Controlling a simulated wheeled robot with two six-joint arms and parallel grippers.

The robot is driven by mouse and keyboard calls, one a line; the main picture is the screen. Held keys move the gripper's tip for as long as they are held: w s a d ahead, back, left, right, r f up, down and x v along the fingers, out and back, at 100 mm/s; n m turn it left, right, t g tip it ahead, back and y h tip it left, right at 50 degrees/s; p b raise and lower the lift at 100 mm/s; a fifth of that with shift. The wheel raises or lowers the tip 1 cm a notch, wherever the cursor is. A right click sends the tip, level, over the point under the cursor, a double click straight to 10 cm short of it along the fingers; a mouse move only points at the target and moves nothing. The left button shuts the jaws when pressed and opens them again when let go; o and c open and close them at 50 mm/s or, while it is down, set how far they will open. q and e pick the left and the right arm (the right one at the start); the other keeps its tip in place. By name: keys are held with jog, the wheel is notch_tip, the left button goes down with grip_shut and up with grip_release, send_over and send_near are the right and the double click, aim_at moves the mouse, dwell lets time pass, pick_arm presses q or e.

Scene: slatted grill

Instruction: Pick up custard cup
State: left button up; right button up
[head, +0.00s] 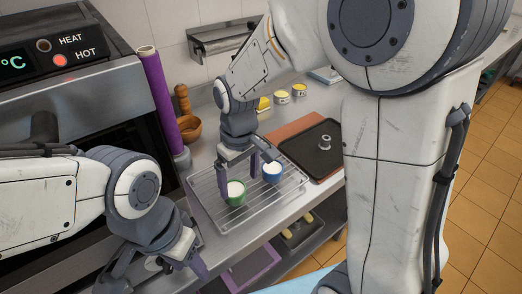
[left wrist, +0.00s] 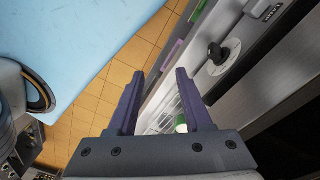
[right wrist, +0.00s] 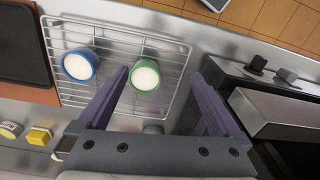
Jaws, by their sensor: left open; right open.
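Two white-filled custard cups stand on a wire rack (head: 207,197) on the steel counter. The green cup (head: 236,194) is at the rack's near side, and the blue cup (head: 272,173) is to its right, further back. My right gripper (head: 238,188) is open, pointing down over the rack at the green cup. In the right wrist view the green cup (right wrist: 146,76) lies between the fingers' lines, close to the left fingertip; the blue cup (right wrist: 79,65) is outside them. Contact cannot be told. My left gripper (head: 155,276) is open and empty, low in front of the oven.
A dark tray (head: 312,158) with a small metal piece lies right of the rack. Yellow-topped tins (head: 282,97) stand behind. A shelf lies below the counter.

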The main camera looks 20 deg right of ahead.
jog(key=w+d+m+p, duration=0.1)
jog(key=w+d+p, duration=0.2)
jog(key=w+d, duration=0.45)
jog(key=p, duration=0.3)
send_over(273, 166)
notch_tip(273, 166, down, 6)
jog(key=shift+a+f, duration=0.1)
jog(key=shift+f, duration=0.1)
notch_tip(273, 166, down, 5)
jog(key=shift+s+f+p, duration=0.1)
jog(key=shift+p, duration=1.05)
jog(key=shift+f, duration=0.2)
jog(key=c, duration=1.3)
pick_arm(q)
notch_tip(273, 166, up, 10)
jog(key=shift+d, duration=0.1)
pick_arm(e)
jog(key=shift+r, duration=0.15)
